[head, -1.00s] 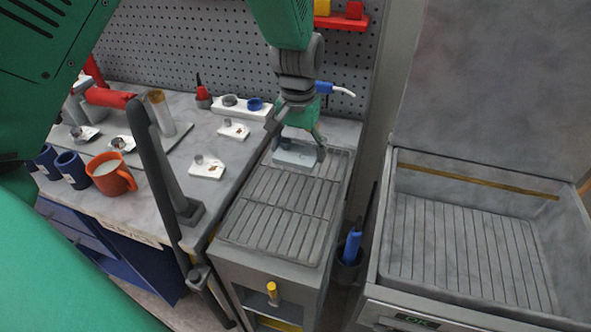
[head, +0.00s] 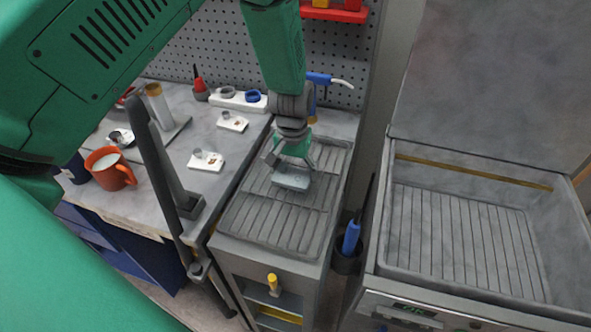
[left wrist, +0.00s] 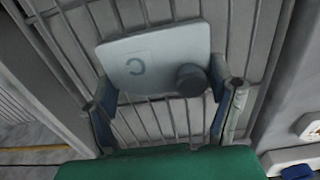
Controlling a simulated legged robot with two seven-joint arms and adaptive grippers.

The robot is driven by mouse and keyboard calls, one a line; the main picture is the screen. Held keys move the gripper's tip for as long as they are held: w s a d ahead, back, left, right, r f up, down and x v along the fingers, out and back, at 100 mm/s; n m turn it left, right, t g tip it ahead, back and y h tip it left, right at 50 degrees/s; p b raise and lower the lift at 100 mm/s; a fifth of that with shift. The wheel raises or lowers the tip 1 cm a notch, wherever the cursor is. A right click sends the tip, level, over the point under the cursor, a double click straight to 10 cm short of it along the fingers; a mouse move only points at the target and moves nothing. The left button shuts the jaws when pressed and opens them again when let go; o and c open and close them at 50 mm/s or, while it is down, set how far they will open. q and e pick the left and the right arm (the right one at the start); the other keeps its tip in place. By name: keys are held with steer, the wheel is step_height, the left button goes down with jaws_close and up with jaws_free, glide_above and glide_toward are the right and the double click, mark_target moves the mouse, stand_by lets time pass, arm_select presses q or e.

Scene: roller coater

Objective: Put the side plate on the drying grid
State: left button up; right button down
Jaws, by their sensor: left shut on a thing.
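The side plate (head: 291,180) is a small pale grey plate. In the left wrist view, the plate (left wrist: 150,58) bears a "C"-like mark and a dark round knob (left wrist: 191,80). My left gripper (head: 290,172) points down and is shut on the plate, with one finger on each side of it in the left wrist view (left wrist: 160,105). The plate is over the back-middle part of the drying grid (head: 272,222), a grey slatted tray on a cabinet. I cannot tell whether the plate touches the slats. My right gripper is not in view.
A bench (head: 215,130) with small white plates and an orange mug (head: 108,168) stands at the left. A dark upright post (head: 155,160) rises at its front edge. An open basin (head: 470,240) is at the right. The front of the grid is clear.

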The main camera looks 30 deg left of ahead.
mark_target(296, 172)
arm_select(q)
steer(key=o, duration=1.3)
steer(key=shift+a, duration=0.3)
steer(key=shift+o, duration=0.5)
steer(key=shift+s+a, duration=0.1)
steer(key=shift+a, duration=0.2)
steer(key=shift+d+r, duration=0.1)
steer(key=shift+d, duration=0.25)
steer(key=r, duration=0.2)
steer(key=d+r, duration=0.1)
steer(key=shift+r, duration=0.4)
step_height(296, 172, up, 8)
steer(key=shift+a+b, duration=0.2)
steer(key=shift+b, duration=0.2)
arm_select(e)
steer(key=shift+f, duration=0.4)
arm_select(q)
steer(key=shift+a, duration=0.1)
